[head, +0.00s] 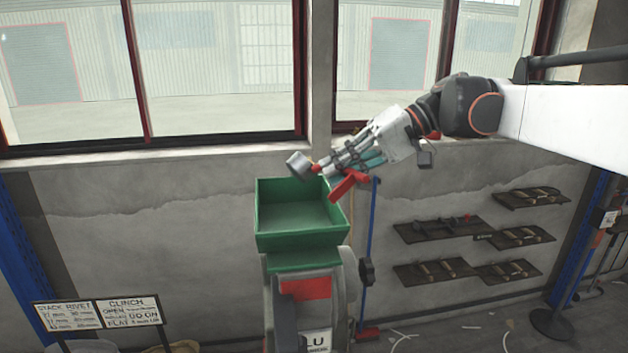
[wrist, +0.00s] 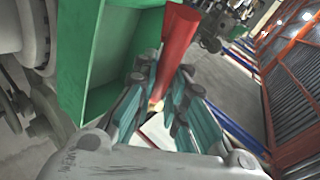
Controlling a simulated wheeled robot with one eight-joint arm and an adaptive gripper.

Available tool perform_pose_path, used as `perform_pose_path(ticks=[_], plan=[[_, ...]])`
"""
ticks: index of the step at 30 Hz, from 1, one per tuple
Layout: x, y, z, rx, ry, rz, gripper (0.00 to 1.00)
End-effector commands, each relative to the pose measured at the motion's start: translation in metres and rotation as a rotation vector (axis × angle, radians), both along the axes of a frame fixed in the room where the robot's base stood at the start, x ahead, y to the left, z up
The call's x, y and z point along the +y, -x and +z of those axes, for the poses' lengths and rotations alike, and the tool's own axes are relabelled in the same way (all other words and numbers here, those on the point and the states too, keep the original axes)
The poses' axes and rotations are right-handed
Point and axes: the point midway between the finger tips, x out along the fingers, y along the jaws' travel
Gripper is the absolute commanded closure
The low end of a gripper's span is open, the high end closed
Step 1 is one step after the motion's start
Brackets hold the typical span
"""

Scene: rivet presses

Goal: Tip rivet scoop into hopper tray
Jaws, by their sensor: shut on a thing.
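The green hopper tray (head: 262,222) sits on top of the press in the head view, its visible inside looking bare. Its green wall (wrist: 112,45) fills the upper left of the wrist view. My gripper (head: 322,168) is shut on the rivet scoop, at the tray's back right side. The scoop's grey cup (head: 298,166) is tilted above the tray's back rim, with a bit of red next to the fingertips. I cannot see its contents. A red bar (wrist: 178,55) runs up from between the fingers in the wrist view.
Wall boards (head: 440,229) hang farther right, and a sign stand (head: 98,314) is at the lower left. Windows lie behind.

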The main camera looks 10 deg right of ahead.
Motion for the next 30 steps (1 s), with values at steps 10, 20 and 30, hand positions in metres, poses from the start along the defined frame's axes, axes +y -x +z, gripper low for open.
perform_pose_path(ticks=[10, 20, 30], plan=[[-0.002, -0.001, -0.02, 0.08, -0.223, -0.001, 1.0], [-0.003, -0.001, -0.032, 0.152, -0.42, -0.001, 1.0], [-0.004, -0.002, -0.044, 0.222, -0.616, -0.001, 1.0]])
